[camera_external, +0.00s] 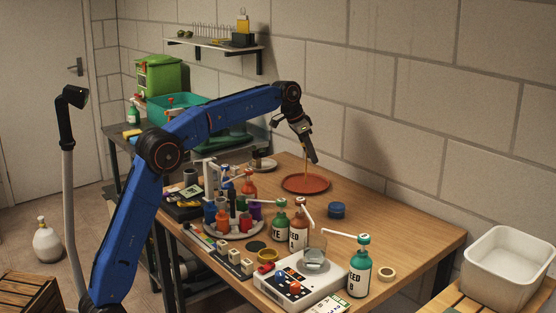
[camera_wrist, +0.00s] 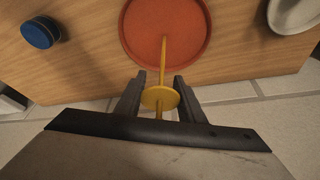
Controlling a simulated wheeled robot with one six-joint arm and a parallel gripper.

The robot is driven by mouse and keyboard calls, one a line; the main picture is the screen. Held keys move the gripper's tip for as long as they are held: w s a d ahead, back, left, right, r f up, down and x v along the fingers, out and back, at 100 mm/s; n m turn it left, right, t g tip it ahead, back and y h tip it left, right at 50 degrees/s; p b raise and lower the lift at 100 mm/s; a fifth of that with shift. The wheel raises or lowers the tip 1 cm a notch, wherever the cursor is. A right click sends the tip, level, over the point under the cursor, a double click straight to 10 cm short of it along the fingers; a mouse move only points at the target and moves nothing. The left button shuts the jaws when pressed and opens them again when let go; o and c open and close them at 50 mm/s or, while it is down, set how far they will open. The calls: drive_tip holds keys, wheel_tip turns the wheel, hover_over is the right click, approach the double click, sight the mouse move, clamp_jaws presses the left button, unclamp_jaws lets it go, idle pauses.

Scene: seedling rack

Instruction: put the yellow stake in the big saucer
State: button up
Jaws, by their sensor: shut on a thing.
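The big saucer is a round, terracotta-orange dish (camera_external: 292,186) lying on the wooden table near the wall. It also shows at the top of the wrist view (camera_wrist: 188,28). The yellow stake (camera_wrist: 164,60) is a thin rod with a round yellow disc near its upper end. My gripper (camera_wrist: 160,90) is shut on the stake just by the disc. In the external view my gripper (camera_external: 313,158) is above the saucer, with the stake pointing down toward it. The stake's lower end shows over the saucer; I cannot tell whether it touches.
A blue round container (camera_external: 337,211) stands to the right of the saucer. A small pale dish (camera_external: 264,164) lies to its left, at the back. Bottles, a scale (camera_external: 300,283) and a carousel of colored bottles (camera_external: 233,230) crowd the table's front.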

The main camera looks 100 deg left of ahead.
drive_tip(key=o, duration=1)
drive_tip(key=shift+f, duration=0.1)
drive_tip(key=v, duration=1.2)
